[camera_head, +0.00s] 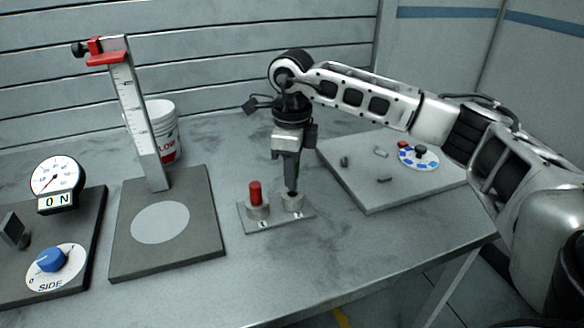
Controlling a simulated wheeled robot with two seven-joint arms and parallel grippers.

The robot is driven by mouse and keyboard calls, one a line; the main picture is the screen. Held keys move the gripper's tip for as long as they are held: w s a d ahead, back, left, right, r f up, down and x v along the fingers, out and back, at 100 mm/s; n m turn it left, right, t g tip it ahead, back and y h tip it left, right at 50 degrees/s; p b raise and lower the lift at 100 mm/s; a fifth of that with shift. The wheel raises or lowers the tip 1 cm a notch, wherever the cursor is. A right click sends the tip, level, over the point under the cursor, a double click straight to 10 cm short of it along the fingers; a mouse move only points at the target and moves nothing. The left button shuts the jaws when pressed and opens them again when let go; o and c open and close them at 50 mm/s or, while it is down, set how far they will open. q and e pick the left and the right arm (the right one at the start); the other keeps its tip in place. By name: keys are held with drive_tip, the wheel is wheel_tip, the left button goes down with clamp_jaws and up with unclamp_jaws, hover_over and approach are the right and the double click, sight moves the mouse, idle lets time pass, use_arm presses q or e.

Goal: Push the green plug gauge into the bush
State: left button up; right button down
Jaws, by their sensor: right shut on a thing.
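My right gripper (291,188) points straight down over the right-hand bush (293,203) on a small grey plate (277,221). It is shut on what I take to be the green plug gauge, though the fingers hide it and no green shows. The fingertips are right at the bush's top; I cannot tell whether they touch it or how deep the held thing sits. A red plug gauge (255,192) stands upright in the left-hand bush (257,211). My left gripper is not in view.
Left of the plate stands a dark base with a tall scaled post (138,120). Further left are a dial gauge (57,176) and a blue knob (52,259). A white bucket (163,130) is behind the post. A grey board (371,200) with small parts lies to the right.

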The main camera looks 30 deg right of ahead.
idle(0.4)
drive_tip(key=shift+f+b, duration=0.45)
drive_tip(key=shift+f, duration=0.25)
drive_tip(key=shift+f, duration=0.3)
drive_tip(key=shift+f+b, duration=0.6)
drive_tip(key=shift+b, duration=0.1)
drive_tip(key=c, duration=1.2)
unclamp_jaws()
drive_tip(key=shift+o, duration=0.2)
